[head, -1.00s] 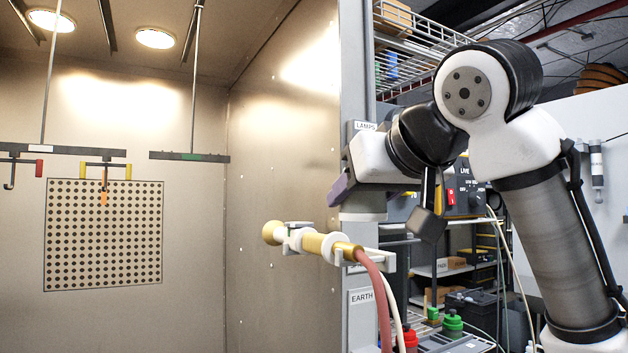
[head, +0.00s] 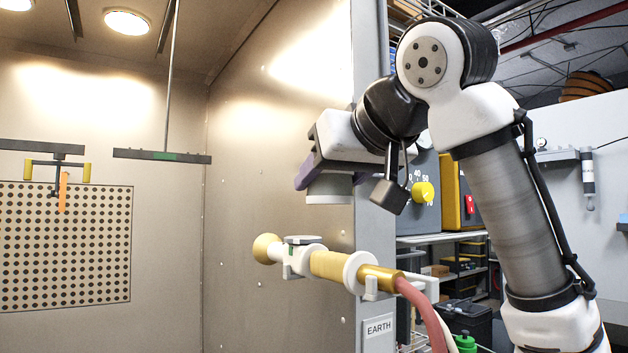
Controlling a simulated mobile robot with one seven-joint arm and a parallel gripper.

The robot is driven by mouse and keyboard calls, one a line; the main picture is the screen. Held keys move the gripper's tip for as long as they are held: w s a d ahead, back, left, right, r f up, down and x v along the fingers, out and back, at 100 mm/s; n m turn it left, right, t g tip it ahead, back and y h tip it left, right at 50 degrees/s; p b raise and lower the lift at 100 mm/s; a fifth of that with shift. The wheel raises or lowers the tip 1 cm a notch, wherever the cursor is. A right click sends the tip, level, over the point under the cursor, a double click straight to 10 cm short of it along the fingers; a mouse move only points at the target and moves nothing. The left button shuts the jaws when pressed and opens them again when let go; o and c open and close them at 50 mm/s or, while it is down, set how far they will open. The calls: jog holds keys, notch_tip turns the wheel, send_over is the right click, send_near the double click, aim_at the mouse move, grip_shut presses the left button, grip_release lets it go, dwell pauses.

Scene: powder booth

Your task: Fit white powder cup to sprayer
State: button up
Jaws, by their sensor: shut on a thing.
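The sprayer (head: 328,265) lies almost level in front of the booth's side wall, with a pale yellow nozzle at its left end and a gold body. Its white collar carries a flat grey-topped mount (head: 304,240) with some green. A red hose leaves its right end. My gripper (head: 322,168), with purple finger pads, is shut on a greyish-white cup (head: 330,189). The cup hangs above the sprayer, a little right of the mount and apart from it.
A white holder (head: 410,287) is at the sprayer's right end, by the post with the EARTH label (head: 378,327). A control box with a yellow knob (head: 423,192) stands behind my arm. A perforated panel (head: 65,247) hangs in the booth, with free room before it.

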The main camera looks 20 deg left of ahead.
send_over(303, 237)
jog(key=shift+s+d+f+p, duration=0.2)
jog(key=shift+f+p, duration=0.25)
jog(key=shift+f, duration=0.2)
jog(key=shift+w+a+f, duration=0.1)
jog(key=shift+a+f, duration=0.05)
jog(key=shift+f, duration=0.2)
jog(key=shift+f+b, duration=1.05)
jog(key=shift+f, duration=0.1)
jog(key=shift+f, duration=0.25)
dwell(0.6)
